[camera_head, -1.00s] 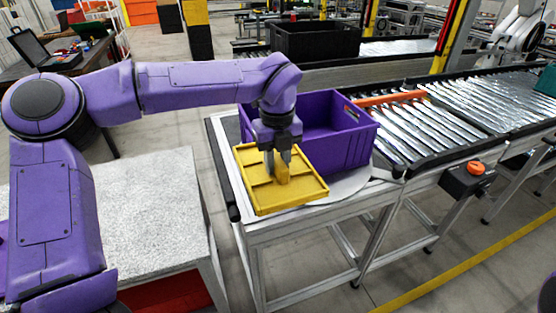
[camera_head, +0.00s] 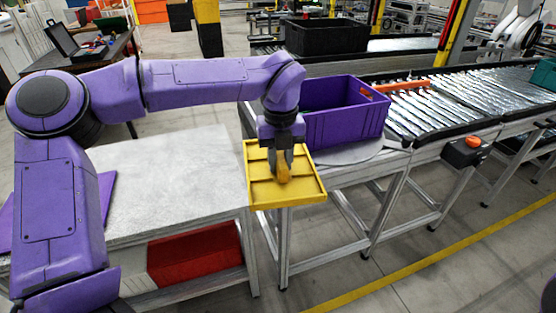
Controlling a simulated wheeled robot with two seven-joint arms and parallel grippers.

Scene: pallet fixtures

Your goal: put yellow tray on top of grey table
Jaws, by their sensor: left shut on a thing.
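The yellow tray (camera_head: 310,190) is a shallow square with dividers and a raised handle in its middle. My left gripper (camera_head: 283,178) is shut on that handle and holds the tray roughly level. In the picture the tray lies over the gap between the grey table and the conveyor stand's front left corner, its left edge by the table's right edge. The grey table (camera_head: 170,190) has a pale speckled top, mostly bare. My right gripper is not in view.
A purple crate (camera_head: 345,115) stands on the conveyor stand just behind the tray. A purple flat piece (camera_head: 105,190) lies at the grey table's left, partly behind my arm. A red bin (camera_head: 195,254) sits under the table. A black crate (camera_head: 325,38) stands farther back.

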